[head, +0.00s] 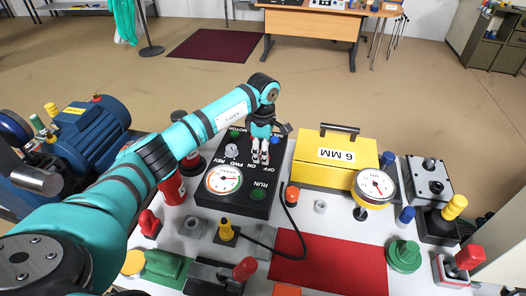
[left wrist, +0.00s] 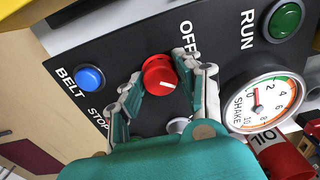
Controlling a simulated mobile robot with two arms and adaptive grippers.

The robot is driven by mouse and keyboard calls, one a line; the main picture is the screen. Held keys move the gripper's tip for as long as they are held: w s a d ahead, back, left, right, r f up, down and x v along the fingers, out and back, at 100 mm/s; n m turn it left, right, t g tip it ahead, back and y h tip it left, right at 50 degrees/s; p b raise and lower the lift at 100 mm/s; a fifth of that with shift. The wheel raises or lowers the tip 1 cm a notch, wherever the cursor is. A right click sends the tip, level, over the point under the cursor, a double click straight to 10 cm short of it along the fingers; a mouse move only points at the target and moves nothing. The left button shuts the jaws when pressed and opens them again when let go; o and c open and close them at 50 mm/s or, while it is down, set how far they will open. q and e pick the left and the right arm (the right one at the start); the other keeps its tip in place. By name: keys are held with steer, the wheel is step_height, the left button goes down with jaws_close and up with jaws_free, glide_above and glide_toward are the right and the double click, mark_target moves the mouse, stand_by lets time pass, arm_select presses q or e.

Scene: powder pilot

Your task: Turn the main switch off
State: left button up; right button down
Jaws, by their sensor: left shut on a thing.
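The red main switch knob (left wrist: 159,75) stands on the black control panel (left wrist: 130,35), with the word OFF beside it. My left gripper (left wrist: 172,78) has a finger on each side of the knob and is shut on it. A white mark shows on the knob's face, but I cannot tell exactly which way the knob is turned. In the head view my left gripper (head: 261,158) points down onto the panel (head: 215,165) and hides the knob. My right gripper is not in view.
Also on the panel are a blue BELT button (left wrist: 90,78), a green RUN button (left wrist: 286,19) and a SHAKE gauge (left wrist: 262,101). A yellow 6 MM box (head: 316,173) stands right of the panel. A red mat (head: 335,262) lies in front.

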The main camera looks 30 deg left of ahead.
arm_select(q)
steer(key=shift+n, duration=0.3)
steer(key=n+b, duration=0.1)
steer(key=n, duration=0.1)
steer(key=shift+n, duration=0.3)
steer(key=n, duration=0.3)
steer(key=shift+n+b, duration=0.3)
steer(key=shift+b, duration=0.1)
steer(key=n, duration=0.3)
steer(key=shift+n, duration=0.3)
steer(key=shift+n+b, duration=0.3)
steer(key=shift+n, duration=1.5)
steer(key=o, duration=1.1)
steer(key=shift+a, duration=0.1)
steer(key=shift+o, duration=0.2)
steer(key=shift+w, duration=0.1)
